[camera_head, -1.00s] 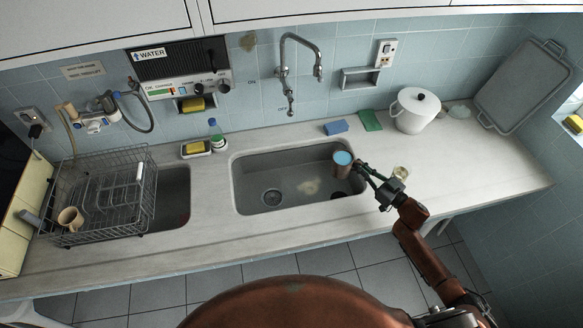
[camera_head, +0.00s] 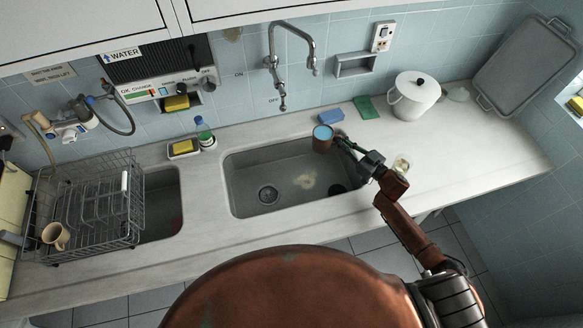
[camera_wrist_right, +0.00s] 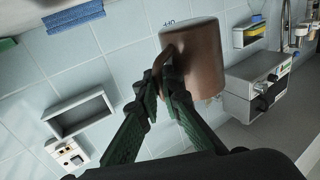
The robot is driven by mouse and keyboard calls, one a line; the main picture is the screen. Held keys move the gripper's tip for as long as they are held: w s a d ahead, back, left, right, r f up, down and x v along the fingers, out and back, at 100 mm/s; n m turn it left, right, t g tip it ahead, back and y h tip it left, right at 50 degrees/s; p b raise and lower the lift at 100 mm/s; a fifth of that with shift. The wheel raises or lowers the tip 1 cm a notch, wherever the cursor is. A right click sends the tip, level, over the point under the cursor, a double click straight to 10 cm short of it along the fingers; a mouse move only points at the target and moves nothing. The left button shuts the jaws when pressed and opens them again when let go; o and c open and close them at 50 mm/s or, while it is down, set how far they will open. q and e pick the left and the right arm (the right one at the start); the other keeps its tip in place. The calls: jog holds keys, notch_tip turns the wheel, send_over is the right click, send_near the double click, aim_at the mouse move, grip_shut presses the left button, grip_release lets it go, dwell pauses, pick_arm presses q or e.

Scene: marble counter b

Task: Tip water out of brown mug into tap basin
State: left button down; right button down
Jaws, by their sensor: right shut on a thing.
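The brown mug (camera_head: 322,143) is upright above the back right part of the tap basin (camera_head: 240,185), with blue water showing at its top. My right gripper (camera_head: 341,144) reaches in from the right and is shut on the mug's handle. In the right wrist view the mug (camera_wrist_right: 200,62) appears tilted in the picture, with the green fingers (camera_wrist_right: 164,88) at its handle. The chrome tap (camera_head: 283,70) stands behind the basin, left of the mug. The basin holds a pale patch and a round drain. My left gripper is not in view.
Behind the mug lie a blue sponge (camera_head: 331,117) and a green cloth (camera_head: 364,107), with a white lidded pot (camera_head: 413,98) to their right. A glass (camera_head: 401,163) stands near my right wrist. A wire dish rack (camera_head: 90,205) with a beige cup is at left. The right counter is largely clear.

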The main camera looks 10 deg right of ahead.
aim_at(327, 151)
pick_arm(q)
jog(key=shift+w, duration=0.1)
pick_arm(e)
jog(key=shift+a, duration=0.1)
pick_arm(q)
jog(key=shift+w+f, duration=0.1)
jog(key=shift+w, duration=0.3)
pick_arm(e)
jog(key=shift+f+n, duration=0.1)
jog(key=shift+n, duration=0.3)
jog(key=shift+a, duration=0.1)
pick_arm(q)
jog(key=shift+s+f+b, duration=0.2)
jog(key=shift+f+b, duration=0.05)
jog(key=shift+b, duration=0.15)
pick_arm(e)
jog(key=shift+s+a+f+n, duration=0.1)
jog(key=shift+a+f+n, duration=0.3)
jog(key=shift+n, duration=0.2)
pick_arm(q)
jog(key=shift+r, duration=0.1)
pick_arm(e)
jog(key=shift+s+a+r+n+g+h, duration=0.1)
jog(key=shift+a+n+g+h, duration=0.1)
jog(key=shift+a+n, duration=0.2)
jog(key=shift+s+a+r+n+g+h, duration=0.1)
jog(key=shift+a+n+g+h, duration=0.1)
jog(key=shift+a+n, duration=0.2)
